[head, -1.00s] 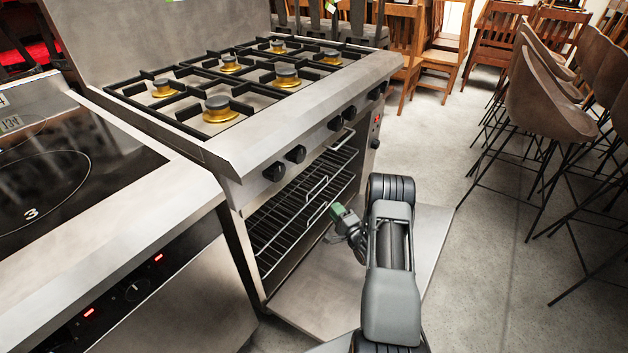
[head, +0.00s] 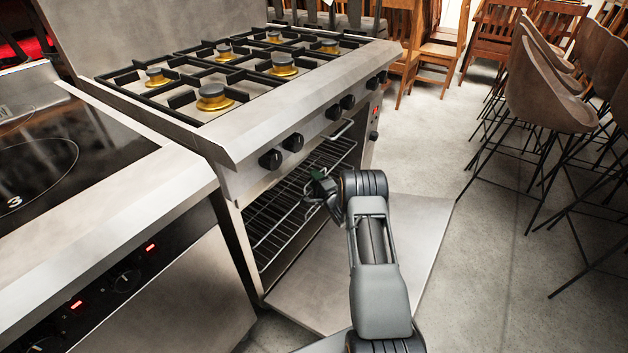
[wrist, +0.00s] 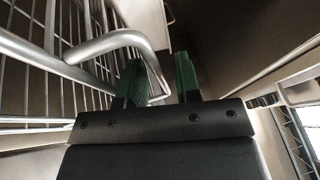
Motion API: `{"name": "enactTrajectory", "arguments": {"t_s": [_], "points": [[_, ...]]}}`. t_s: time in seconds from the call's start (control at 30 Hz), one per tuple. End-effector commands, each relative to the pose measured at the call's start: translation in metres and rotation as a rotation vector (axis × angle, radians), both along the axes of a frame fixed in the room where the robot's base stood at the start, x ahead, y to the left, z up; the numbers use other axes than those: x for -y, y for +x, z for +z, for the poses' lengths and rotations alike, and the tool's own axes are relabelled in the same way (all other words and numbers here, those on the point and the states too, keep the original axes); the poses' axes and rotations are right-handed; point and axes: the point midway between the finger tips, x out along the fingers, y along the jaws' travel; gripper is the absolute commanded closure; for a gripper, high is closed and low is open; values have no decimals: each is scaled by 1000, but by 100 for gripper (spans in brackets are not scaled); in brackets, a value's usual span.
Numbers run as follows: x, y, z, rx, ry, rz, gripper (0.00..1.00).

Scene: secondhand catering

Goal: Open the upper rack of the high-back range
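The high-back range (head: 230,150) is a steel cooker with black grates and brass burners on top. Its oven door (head: 375,265) is folded down. Wire racks (head: 285,215) show inside the oven cavity. My gripper (head: 318,183) is at the oven mouth, in front of the racks. In the wrist view its green fingers (wrist: 158,78) are apart, with a bent steel rack handle (wrist: 110,42) running down between them. I see no clear grip on the handle. My arm hides part of the opening, and I cannot tell for certain which rack this handle belongs to.
A second cooker (head: 120,190) with a glass top stands close on the left. Control knobs (head: 292,142) stick out above the oven opening. Brown bar stools (head: 545,90) stand on the right, wooden chairs (head: 437,45) behind. The floor (head: 480,250) right of the door is clear.

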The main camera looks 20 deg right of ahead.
Motion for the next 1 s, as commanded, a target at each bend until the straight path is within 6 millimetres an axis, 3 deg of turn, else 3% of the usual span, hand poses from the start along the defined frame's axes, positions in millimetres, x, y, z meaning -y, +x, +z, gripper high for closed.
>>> {"name": "enactTrajectory", "arguments": {"t_s": [0.37,0.7,1.0], "points": [[-1,4,1,-1,0,0,69],[-1,4,1,0,-1,0,100],[-1,4,1,-1,-1,0,100]]}}
